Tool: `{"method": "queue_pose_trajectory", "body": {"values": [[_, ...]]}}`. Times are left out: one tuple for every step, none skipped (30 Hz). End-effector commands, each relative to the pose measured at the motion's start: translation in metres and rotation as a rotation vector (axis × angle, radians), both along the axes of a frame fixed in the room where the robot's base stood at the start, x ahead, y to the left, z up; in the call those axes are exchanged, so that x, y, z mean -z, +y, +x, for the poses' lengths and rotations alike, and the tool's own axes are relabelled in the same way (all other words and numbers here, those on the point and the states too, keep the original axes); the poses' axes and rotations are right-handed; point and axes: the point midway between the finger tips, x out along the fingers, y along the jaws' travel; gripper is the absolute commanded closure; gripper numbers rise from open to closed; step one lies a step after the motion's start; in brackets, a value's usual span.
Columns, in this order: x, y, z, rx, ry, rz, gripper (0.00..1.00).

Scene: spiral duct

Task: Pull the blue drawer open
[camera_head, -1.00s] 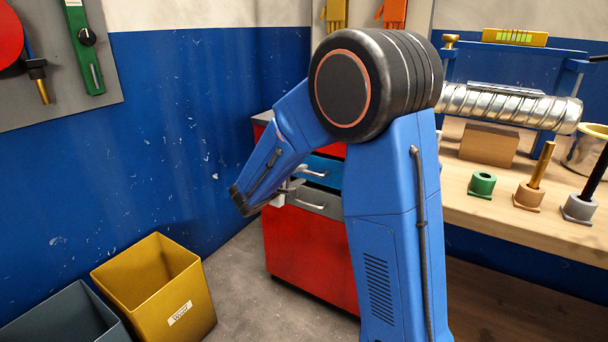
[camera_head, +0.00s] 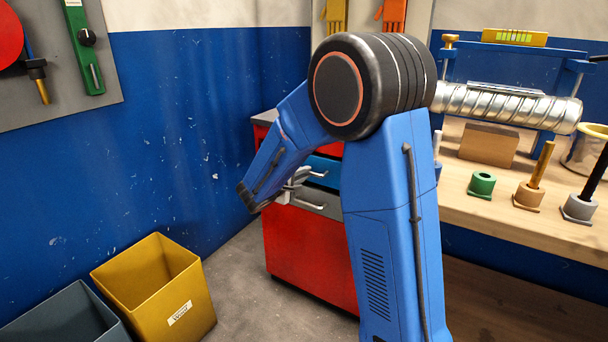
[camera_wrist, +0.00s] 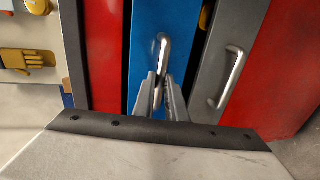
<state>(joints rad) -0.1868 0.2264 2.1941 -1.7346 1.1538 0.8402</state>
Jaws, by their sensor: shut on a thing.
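The blue drawer (camera_head: 324,172) is in the red cabinet (camera_head: 305,250), below a red drawer and above a grey one. In the wrist view its blue front (camera_wrist: 145,22) has a metal bar handle (camera_wrist: 163,44). My gripper (camera_wrist: 161,88) is shut on this handle, with its fingertips on the bar's lower part. In the head view my gripper (camera_head: 292,187) is small and partly hidden by my arm, in front of the drawers. My arm also covers the right part of the cabinet. I cannot tell whether the drawer stands out from the cabinet.
The grey drawer (camera_head: 316,203) has its own handle, clear in the wrist view (camera_wrist: 231,76). A yellow bin (camera_head: 150,285) and a grey bin (camera_head: 65,320) stand on the floor at left. A wooden workbench (camera_head: 455,192) is at right. Floor is free between bins and cabinet.

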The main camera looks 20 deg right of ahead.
Motion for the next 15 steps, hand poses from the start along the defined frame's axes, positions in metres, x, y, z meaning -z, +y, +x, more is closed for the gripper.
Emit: {"method": "queue_pose_trajectory", "body": {"values": [[0.000,0.002,-0.001,-0.001,0.001,0.000,1.00],[0.000,0.004,-0.002,-0.002,0.001,0.001,1.00],[0.000,0.007,-0.003,-0.002,0.000,0.000,1.00],[0.000,0.009,-0.005,-0.003,0.000,0.000,1.00],[0.000,0.012,-0.007,-0.003,0.000,0.000,1.00],[0.000,0.017,-0.010,-0.002,0.000,0.000,1.00],[0.000,0.021,-0.013,-0.003,0.001,0.001,1.00],[0.000,0.026,-0.016,-0.004,0.001,0.001,1.00],[0.000,0.033,-0.020,-0.005,0.001,0.001,1.00],[0.000,0.038,-0.024,-0.005,0.001,0.001,1.00],[0.000,0.044,-0.028,-0.005,0.000,0.000,1.00],[0.000,0.053,-0.033,-0.006,0.000,0.001,1.00],[0.000,0.059,-0.037,-0.006,0.000,0.001,1.00],[0.000,0.066,-0.042,-0.006,0.000,0.000,1.00],[0.001,0.075,-0.048,-0.007,0.001,0.001,1.00]]}}
